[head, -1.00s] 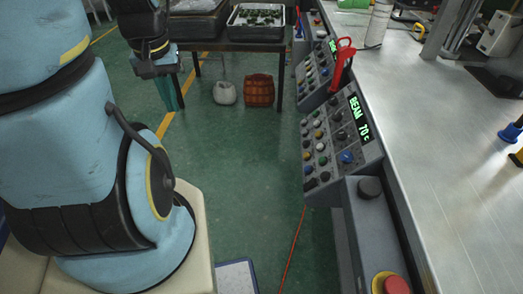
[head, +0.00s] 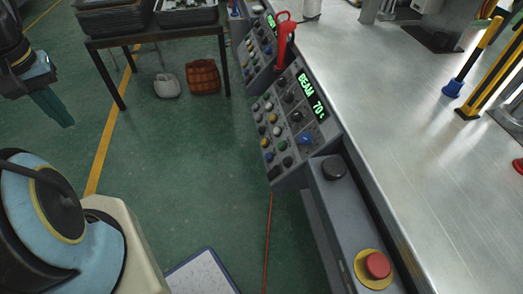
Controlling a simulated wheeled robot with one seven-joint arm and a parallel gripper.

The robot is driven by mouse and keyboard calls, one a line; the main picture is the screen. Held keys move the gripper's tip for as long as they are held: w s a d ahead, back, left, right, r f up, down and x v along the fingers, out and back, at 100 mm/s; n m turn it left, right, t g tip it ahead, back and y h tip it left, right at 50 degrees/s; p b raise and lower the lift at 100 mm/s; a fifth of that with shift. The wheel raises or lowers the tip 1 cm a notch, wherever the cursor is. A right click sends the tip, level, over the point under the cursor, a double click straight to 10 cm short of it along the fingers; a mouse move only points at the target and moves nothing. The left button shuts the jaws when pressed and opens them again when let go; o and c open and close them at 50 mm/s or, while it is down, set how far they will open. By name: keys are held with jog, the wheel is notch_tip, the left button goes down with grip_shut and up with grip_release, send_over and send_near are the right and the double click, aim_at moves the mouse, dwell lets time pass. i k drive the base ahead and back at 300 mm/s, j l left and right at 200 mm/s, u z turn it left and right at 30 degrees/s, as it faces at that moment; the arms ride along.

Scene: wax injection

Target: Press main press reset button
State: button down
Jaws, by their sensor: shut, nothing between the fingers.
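The near control panel (head: 290,122) slopes along the table's left edge. It carries several coloured buttons and knobs and a green display (head: 312,97) reading "BEAM 70 c". A larger blue button (head: 304,137) sits at its lower right. I cannot read which button is the main press reset. A second panel (head: 260,42) stands behind it, with its own buttons. My gripper (head: 53,108) hangs at the far left over the floor, pointing down, shut and empty, well apart from the panels.
A red emergency button (head: 377,265) on a yellow base and a black round knob (head: 334,167) sit on the grey ledge. A red handle (head: 285,40) rises between the panels. A dark table (head: 150,38) with trays stands behind. Green floor is open between gripper and panels.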

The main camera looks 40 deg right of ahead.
aim_at(268, 156)
jog(key=i, duration=2.7)
jog(key=z, duration=3.5)
